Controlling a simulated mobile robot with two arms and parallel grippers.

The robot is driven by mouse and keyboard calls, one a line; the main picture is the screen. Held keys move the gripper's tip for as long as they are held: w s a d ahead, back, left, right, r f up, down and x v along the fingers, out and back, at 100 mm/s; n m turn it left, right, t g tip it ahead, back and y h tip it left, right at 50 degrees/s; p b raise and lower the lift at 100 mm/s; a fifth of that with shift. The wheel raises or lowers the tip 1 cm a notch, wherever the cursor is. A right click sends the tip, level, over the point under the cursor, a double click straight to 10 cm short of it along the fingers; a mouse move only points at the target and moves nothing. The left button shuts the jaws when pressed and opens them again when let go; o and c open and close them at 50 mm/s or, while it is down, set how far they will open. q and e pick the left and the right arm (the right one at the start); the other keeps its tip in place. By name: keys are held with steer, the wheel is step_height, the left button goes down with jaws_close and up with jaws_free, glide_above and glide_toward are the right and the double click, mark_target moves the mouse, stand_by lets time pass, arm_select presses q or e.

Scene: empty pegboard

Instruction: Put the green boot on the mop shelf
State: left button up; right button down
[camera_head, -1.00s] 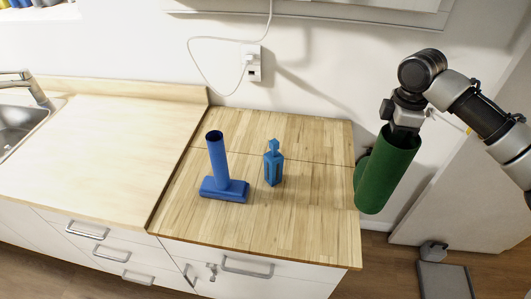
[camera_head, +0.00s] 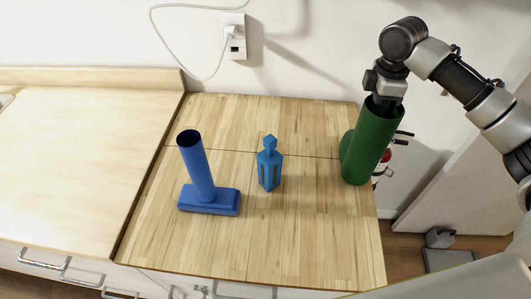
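The green boot (camera_head: 370,145) is a tall dark green tube with a rounded toe at its lower left. It hangs slightly tilted at the right edge of the wooden counter (camera_head: 310,235). My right gripper (camera_head: 382,102) is at the boot's open top and holds it by the rim; the fingertips are partly hidden in the opening. I cannot tell whether the boot's sole touches the counter. I cannot make out a mop shelf for certain. My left gripper is not in view.
A blue tube on a flat base (camera_head: 207,190) and a blue bottle (camera_head: 269,165) stand on the counter. A wall socket (camera_head: 235,42) with a white cable is behind. A red object (camera_head: 386,155) shows behind the boot. The counter's front right is clear.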

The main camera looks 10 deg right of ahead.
steer(key=w+a+p, duration=0.2)
steer(key=a+p, duration=0.1)
steer(key=a, duration=0.5)
steer(key=w+a+f+p, duration=0.1)
steer(key=w+a+p, duration=0.2)
steer(key=a, duration=0.6)
steer(key=shift+f, duration=0.2)
steer(key=shift+a+f+p, duration=0.1)
steer(key=shift+p, duration=0.2)
steer(key=c, duration=1.3)
jaws_free()
steer(key=shift+c, duration=0.2)
